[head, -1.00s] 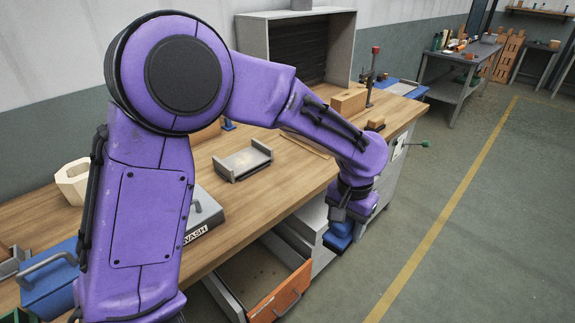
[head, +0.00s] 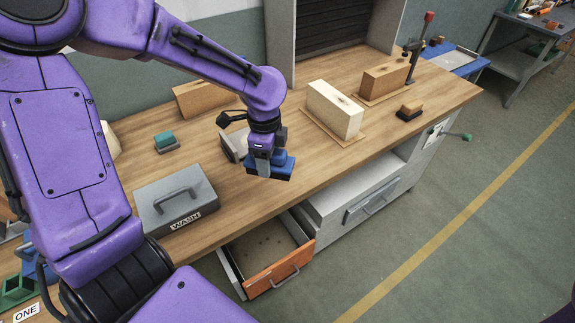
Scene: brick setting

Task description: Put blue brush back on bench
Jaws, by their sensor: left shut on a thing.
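The blue brush (head: 284,167), with a dark underside, is held in my left gripper (head: 262,167), which points down and is shut on it. The brush is over the front part of the wooden bench top (head: 330,168); I cannot tell whether its underside touches the wood. The gripper hides part of the brush. A teal brush (head: 164,141) lies on the bench to the left, and a brown brush (head: 410,109) lies to the right. My right gripper is not in view.
A grey box labelled WASH (head: 176,203) stands left of the gripper. A grey tray (head: 232,145) is just behind it. A pale block (head: 335,109) and a brown block (head: 383,79) stand to the right. An orange-fronted drawer (head: 279,270) is open below.

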